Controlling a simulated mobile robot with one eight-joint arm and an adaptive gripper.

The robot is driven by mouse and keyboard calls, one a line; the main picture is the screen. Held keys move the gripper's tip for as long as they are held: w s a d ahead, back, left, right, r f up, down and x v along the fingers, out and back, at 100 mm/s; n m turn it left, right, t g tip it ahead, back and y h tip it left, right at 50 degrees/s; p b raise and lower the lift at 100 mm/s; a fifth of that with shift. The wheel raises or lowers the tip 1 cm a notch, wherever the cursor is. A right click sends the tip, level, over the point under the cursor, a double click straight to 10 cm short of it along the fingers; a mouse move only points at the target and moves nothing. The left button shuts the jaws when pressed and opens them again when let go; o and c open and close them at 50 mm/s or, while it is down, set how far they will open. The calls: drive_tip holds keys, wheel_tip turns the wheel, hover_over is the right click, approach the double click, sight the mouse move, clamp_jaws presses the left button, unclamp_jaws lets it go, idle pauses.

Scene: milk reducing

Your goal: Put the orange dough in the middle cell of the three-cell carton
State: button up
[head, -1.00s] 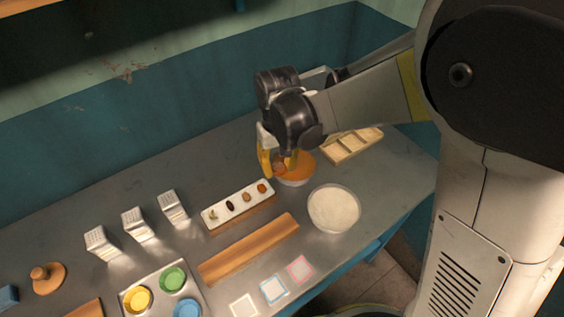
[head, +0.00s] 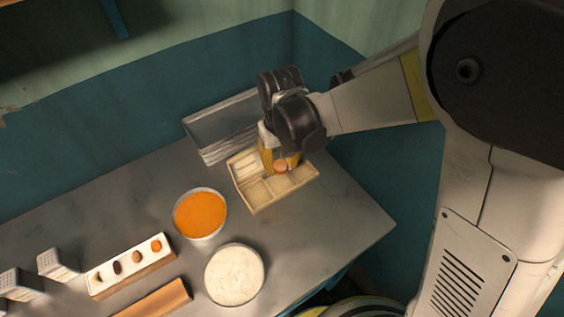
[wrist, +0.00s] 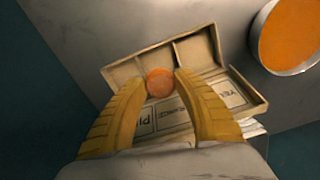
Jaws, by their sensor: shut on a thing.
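My gripper (head: 281,163) is shut on the orange dough (wrist: 159,83), a small round ball between the yellow fingertips in the wrist view. The dough also shows below the fingers in the head view (head: 281,167). The pale three-cell carton (head: 241,194) lies open on the table under the gripper. In the wrist view, the carton (wrist: 214,41) shows its open cells beyond the fingers and a labelled strip nearer, partly hidden by them. The dough is over the carton; its exact height and which cell lies under it I cannot tell.
A bowl of orange contents (head: 201,214) stands left of the carton, with a bowl of white powder (head: 234,275) in front. A metal tray (head: 215,125) is behind the carton. A white holder with several small pieces (head: 130,265) is at lower left. Bare table lies right of the carton.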

drive_tip(key=shift+s+a+f+b, duration=0.1)
drive_tip(key=shift+f+b, duration=0.3)
drive_tip(key=shift+f, duration=0.15)
drive_tip(key=shift+f+b, duration=1.6)
drive_tip(key=shift+f, duration=0.55)
drive_tip(key=o, duration=1)
drive_tip(key=shift+r, duration=0.1)
